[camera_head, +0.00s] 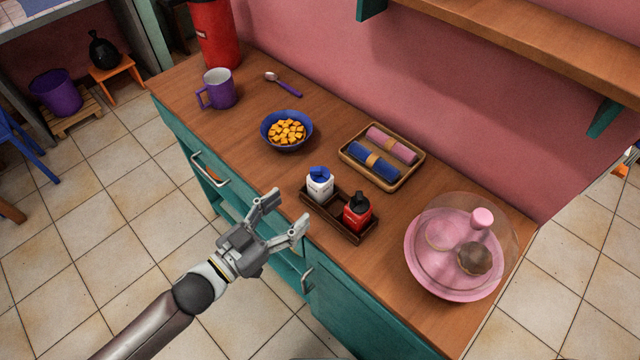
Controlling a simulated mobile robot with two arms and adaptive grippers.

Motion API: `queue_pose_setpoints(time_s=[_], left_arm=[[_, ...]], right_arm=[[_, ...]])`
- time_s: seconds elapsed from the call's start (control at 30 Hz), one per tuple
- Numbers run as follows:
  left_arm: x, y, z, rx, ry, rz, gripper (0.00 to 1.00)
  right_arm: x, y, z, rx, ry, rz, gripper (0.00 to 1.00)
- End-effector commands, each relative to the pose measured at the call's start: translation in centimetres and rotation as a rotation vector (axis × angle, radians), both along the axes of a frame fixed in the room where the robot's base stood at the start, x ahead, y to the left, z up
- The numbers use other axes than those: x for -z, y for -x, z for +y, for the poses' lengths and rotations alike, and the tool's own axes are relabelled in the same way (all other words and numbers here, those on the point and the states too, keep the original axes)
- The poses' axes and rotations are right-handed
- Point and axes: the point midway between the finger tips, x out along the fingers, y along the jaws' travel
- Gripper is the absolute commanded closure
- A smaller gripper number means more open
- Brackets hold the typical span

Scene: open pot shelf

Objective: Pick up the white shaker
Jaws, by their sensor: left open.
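The white shaker (319,187) has a blue top and stands upright in the left part of a small dark wooden caddy (341,228). A red bottle with a black top (357,211) stands beside it in the right part of the caddy. My left gripper (286,211) is open and empty, at the counter's front edge, to the left of and nearer than the shaker. Its fingers point toward the caddy and appear apart from the shaker. My right gripper is not in view.
On the wooden counter (420,325) are a blue bowl of yellow cubes (287,131), a tray with rolled napkins (413,172), a purple mug (217,89), a spoon (284,84) and a pink domed cake stand (428,279). A wooden shelf (530,48) overhangs the back right.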

Motion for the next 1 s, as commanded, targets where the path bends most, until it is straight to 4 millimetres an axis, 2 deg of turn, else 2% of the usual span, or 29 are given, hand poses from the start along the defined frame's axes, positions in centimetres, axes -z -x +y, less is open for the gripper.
queue_pose_setpoints(time_s=[0.3,0.57,0.8,1.0], left_arm=[[-0.3,-3.1,-3.1,0.008,0.006,-0.006,0.36],[-0.4,-4.7,-4.4,0.007,0.004,-0.004,0.36],[-0.4,-7.4,-6.4,0.008,0.005,-0.005,0.36],[-0.2,-8.0,-7.2,0.009,0.004,-0.004,0.36]], right_arm=[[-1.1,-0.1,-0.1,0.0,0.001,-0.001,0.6],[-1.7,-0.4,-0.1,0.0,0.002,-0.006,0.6],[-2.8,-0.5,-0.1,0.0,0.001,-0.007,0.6],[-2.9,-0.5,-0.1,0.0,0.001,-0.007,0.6]])
